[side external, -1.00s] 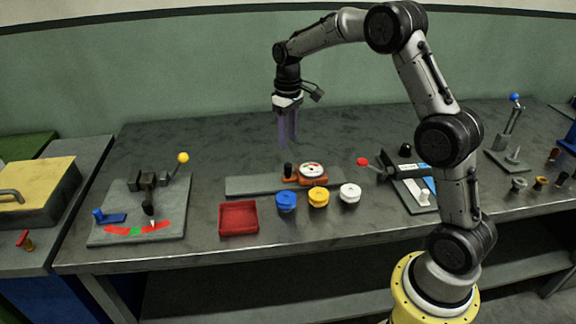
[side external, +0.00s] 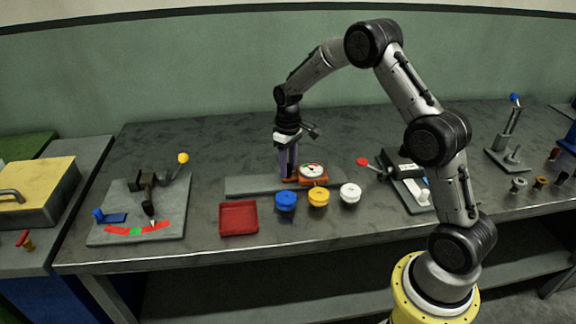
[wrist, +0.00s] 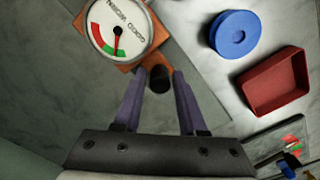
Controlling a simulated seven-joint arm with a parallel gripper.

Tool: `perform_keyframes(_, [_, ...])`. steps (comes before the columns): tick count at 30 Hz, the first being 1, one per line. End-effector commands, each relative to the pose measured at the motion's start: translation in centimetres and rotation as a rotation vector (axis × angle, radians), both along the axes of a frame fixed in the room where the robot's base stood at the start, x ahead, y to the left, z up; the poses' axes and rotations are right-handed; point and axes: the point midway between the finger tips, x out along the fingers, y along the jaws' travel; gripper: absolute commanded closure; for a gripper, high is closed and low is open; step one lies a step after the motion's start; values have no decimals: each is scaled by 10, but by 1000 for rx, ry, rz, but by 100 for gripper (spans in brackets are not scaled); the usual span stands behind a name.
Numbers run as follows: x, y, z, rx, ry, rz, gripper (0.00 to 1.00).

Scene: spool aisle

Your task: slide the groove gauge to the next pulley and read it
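The groove gauge (side external: 313,173) is an orange block with a round white dial. It sits on a long grey strip (side external: 250,185). The wrist view shows its dial (wrist: 118,28), with a red and green band and the words GOOD and WORN; the exact reading is unclear. Blue (side external: 286,200), yellow (side external: 318,196) and white (side external: 350,193) pulleys stand in front of the strip; the blue one also shows in the wrist view (wrist: 235,36). My gripper (side external: 289,178) is low at the gauge's left end. In the wrist view its open fingers (wrist: 160,76) straddle the black knob (wrist: 160,79).
A red tray (side external: 239,233) lies left of the blue pulley. A plate with a yellow-knobbed lever (side external: 183,158) stands further left. A red-knobbed lever (side external: 362,162) and its fixture stand right of the gauge. The bench behind the strip is clear.

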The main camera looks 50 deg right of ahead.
Motion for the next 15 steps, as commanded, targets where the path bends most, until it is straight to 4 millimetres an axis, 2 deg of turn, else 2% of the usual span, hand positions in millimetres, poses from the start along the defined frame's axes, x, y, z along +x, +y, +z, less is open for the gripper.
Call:
perform_keyframes(1, [0, 0, 0, 0, 0, 0, 69])
perform_keyframes(6, [0, 0, 0, 0, 0, 0, 100])
perform_keyframes(15, [0, 0, 1, 0, -1, 0, 100])
